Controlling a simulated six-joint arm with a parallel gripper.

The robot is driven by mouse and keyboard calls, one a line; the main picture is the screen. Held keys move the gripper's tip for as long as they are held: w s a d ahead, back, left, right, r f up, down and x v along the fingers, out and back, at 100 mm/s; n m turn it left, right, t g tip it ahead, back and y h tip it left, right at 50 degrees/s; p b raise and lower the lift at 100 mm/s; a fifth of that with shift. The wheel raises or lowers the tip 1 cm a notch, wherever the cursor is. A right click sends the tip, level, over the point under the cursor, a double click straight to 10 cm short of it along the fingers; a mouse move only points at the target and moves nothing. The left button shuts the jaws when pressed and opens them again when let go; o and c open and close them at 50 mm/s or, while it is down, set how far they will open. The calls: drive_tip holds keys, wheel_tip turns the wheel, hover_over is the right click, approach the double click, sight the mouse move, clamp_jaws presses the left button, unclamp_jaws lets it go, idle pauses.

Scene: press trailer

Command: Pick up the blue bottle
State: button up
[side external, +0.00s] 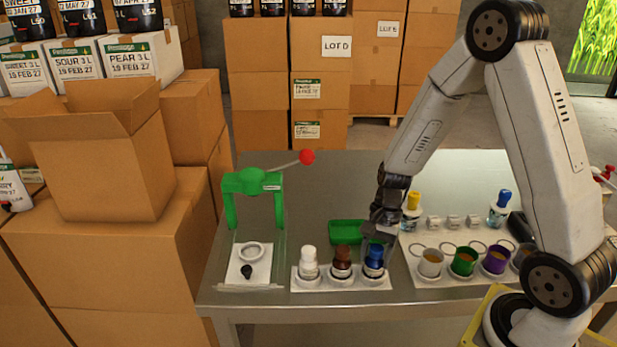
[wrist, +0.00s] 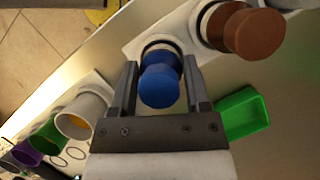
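The blue bottle (side external: 375,259) stands upright at the right end of a white holder strip (side external: 341,286) in the side external view. It also shows in the wrist view (wrist: 159,84), its round blue top lying between my two fingers. My gripper (side external: 379,238) is right over the bottle, pointing down. In the wrist view my gripper (wrist: 160,88) is open, one finger on each side of the bottle, with a small gap visible on both sides. The lower part of the bottle is partly hidden by its top in the wrist view.
A brown bottle (side external: 342,258) and a white bottle (side external: 309,262) stand to the left on the same strip. A green tray (side external: 346,232) lies behind. Cups, including a green one (side external: 464,262), stand to the right. A green press (side external: 252,183) stands at the left.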

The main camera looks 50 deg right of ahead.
clamp_jaws()
drive_tip(key=shift+r, duration=0.1)
drive_tip(key=shift+r, duration=4.95)
